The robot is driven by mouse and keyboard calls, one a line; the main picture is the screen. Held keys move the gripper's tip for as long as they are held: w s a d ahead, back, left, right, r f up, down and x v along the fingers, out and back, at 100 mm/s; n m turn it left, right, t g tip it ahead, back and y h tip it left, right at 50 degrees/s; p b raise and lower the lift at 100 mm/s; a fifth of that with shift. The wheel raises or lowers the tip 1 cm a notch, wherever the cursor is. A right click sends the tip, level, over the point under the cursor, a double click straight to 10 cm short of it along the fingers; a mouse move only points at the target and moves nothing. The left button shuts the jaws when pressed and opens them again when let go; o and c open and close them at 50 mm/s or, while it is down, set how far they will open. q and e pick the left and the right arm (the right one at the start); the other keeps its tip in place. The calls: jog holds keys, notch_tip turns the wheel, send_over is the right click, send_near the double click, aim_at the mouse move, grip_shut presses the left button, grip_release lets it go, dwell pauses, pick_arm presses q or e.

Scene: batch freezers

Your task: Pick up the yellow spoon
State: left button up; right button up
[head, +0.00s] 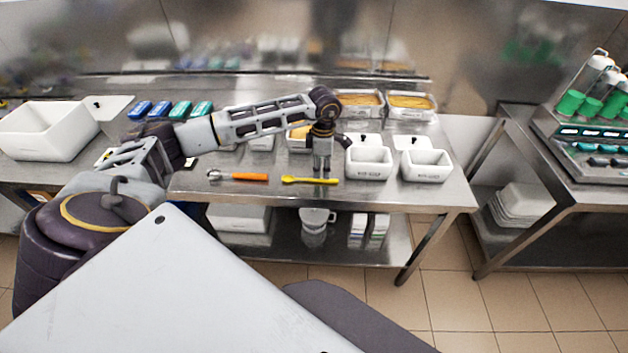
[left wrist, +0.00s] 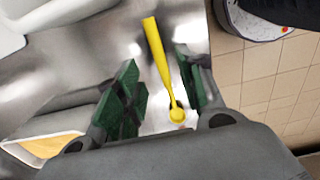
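The yellow spoon (head: 310,180) lies flat on the steel table near its front edge. My left gripper (head: 322,172) points down over the spoon in the head view. In the left wrist view the yellow spoon (left wrist: 159,60) runs between the two green-padded fingers of my left gripper (left wrist: 160,95). The fingers are apart, with a visible gap on each side of the spoon. The round end of the spoon lies close to the gripper's palm in that picture. My right gripper is not in view.
An orange-handled scoop (head: 240,176) lies left of the spoon. White bins (head: 368,162) stand just right of my left gripper, with another white bin (head: 427,166) beyond. Food trays (head: 410,106) stand at the back. The steel table's (head: 400,196) front edge is close to the spoon.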

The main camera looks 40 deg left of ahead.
aim_at(312, 180)
pick_arm(q)
jog(key=shift+d+f, duration=0.1)
jog(key=shift+f, duration=0.3)
notch_tip(312, 180, down, 3)
jog(key=shift+r+p, duration=0.1)
jog(key=shift+p, duration=0.35)
jog(key=shift+w+f, duration=0.1)
jog(key=shift+f, duration=0.35)
jog(key=shift+c, duration=0.7)
grip_shut()
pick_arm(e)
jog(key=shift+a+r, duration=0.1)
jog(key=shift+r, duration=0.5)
